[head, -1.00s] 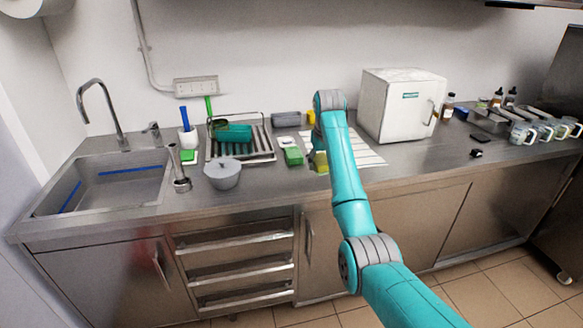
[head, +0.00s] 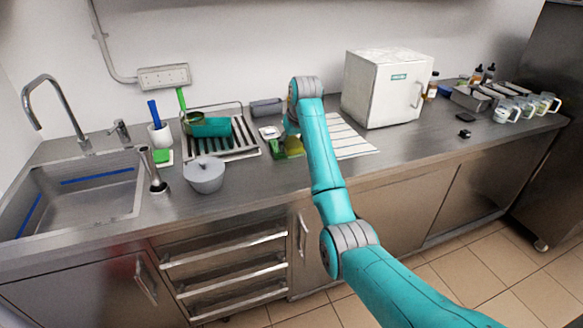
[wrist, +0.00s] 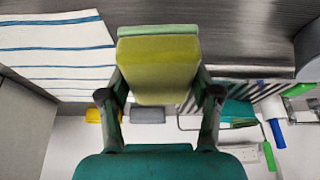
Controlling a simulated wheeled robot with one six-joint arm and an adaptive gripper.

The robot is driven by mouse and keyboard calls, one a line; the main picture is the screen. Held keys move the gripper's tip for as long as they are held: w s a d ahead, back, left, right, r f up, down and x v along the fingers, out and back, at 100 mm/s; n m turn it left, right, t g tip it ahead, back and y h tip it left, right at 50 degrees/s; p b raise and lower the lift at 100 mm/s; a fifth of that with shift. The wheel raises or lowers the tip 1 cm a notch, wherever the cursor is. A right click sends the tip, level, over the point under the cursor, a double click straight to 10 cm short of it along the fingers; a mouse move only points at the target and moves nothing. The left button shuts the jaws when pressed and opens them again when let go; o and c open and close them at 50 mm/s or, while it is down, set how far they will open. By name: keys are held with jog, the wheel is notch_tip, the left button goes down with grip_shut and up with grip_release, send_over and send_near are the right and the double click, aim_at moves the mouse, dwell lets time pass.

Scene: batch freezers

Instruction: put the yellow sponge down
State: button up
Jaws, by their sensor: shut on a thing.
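The yellow sponge (head: 294,147) is in my gripper, low over the counter near the middle. In the wrist view the sponge (wrist: 158,70) fills the space between the two fingers of my gripper (wrist: 160,85), with a green strip along its far edge. In the head view my gripper (head: 291,128) is partly hidden by my arm. I cannot tell whether the sponge touches the counter or the block.
A striped cloth (head: 352,140) lies to the right, before a white box (head: 385,90). A grey container (head: 266,107) is behind. The counter front (head: 270,178) is clear.

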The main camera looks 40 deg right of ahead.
aim_at(297, 146)
notch_tip(297, 146, down, 8)
jog(key=shift+f, duration=0.1)
dwell(0.4)
jog(key=shift+f, duration=0.3)
jog(key=o, duration=1.3)
jog(key=v, duration=0.9)
jog(key=shift+d+r, duration=0.2)
jog(key=shift+r, duration=0.2)
jog(key=shift+s+r, duration=0.25)
jog(key=shift+r, duration=0.4)
